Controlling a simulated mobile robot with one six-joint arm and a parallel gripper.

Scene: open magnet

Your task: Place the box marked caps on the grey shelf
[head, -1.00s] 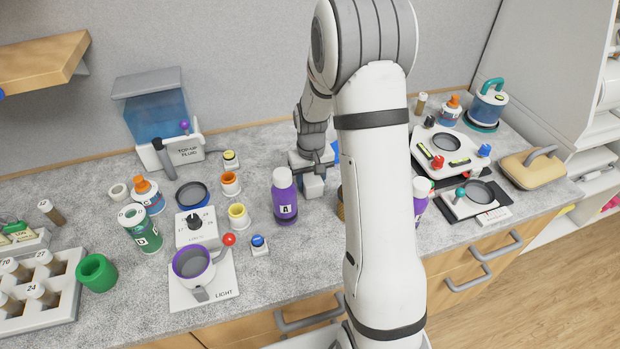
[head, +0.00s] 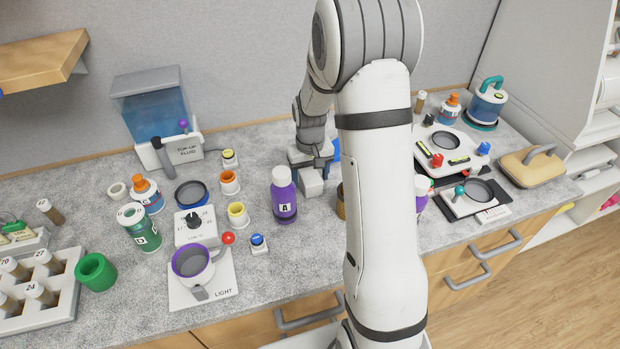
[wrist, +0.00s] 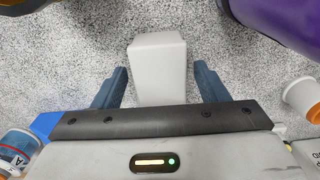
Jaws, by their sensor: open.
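A small plain whitish box (head: 312,183) stands on the speckled counter, right behind the purple bottle marked A. No caps marking shows on the faces in view. My gripper (head: 314,168) is at the box. In the wrist view, the box (wrist: 158,65) lies between the two blue-grey fingers of my gripper (wrist: 161,76), with a gap on each side. The fingers are open and do not touch it. I cannot pick out a grey shelf for certain; a wooden shelf (head: 40,62) is at the upper left, and a pale shelf unit (head: 590,140) stands at the right.
The purple bottle (head: 284,197) stands close to the box, and shows at the upper right in the wrist view. A blue object (wrist: 45,124) is beside my gripper. Cups, a fluid dispenser (head: 155,115) and a tube rack (head: 40,290) crowd the left. My arm hides part of the counter.

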